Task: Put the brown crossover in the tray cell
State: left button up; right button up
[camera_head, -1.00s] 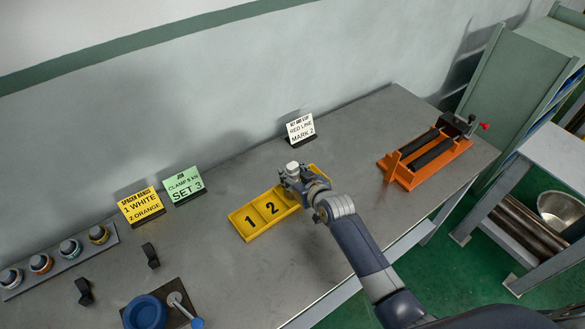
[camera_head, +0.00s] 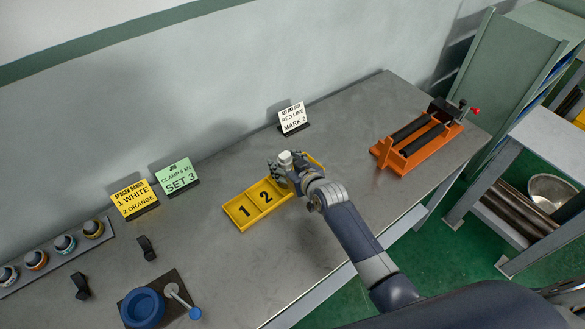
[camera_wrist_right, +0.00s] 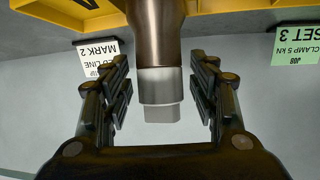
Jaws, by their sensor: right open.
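The brown crossover (camera_wrist_right: 158,40) is a brown cylinder with a silver collar and a narrower grey end. In the right wrist view it stands between my open right fingers (camera_wrist_right: 160,85), with a visible gap on each side. Its brown end reaches the yellow tray (camera_wrist_right: 225,8) at the picture's top; the exact contact is out of view. In the head view my right gripper (camera_head: 283,172) is over the right end of the yellow tray (camera_head: 244,222), covering the cell beyond 1 and 2. Only the crossover's pale top (camera_head: 285,157) shows there. My left gripper is not in view.
A white sign (camera_head: 292,117) stands behind the tray. Green (camera_head: 178,177) and yellow (camera_head: 134,200) signs stand to its left. An orange vise (camera_head: 418,144) is at the right. Coloured rings and a blue round part (camera_head: 143,308) are at the left. Bench space right of the tray is clear.

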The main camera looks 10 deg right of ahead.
jog(key=v, duration=1.2)
jog(key=shift+b, duration=0.45)
jog(key=shift+s+f, duration=0.1)
jog(key=s+d+f+g+h, duration=0.1)
jog(key=s+g, duration=0.2)
jog(key=s, duration=0.6)
jog(key=s+d+f+m+g+h, duration=0.1)
jog(key=s+d+f+g, duration=0.15)
jog(key=s, duration=0.55)
jog(key=s+d+f+g+h, duration=0.1)
jog(key=s+g, duration=0.2)
jog(key=s, duration=0.6)
notch_tip(320, 180, down, 28)
jog(key=s+g+b, duration=0.2)
jog(key=s+d+f+b, duration=0.1)
jog(key=s+d+f, duration=0.2)
jog(key=s+f, duration=1.4)
jog(key=shift+f+g+b, duration=0.3)
jog(key=shift+f+g, duration=0.15)
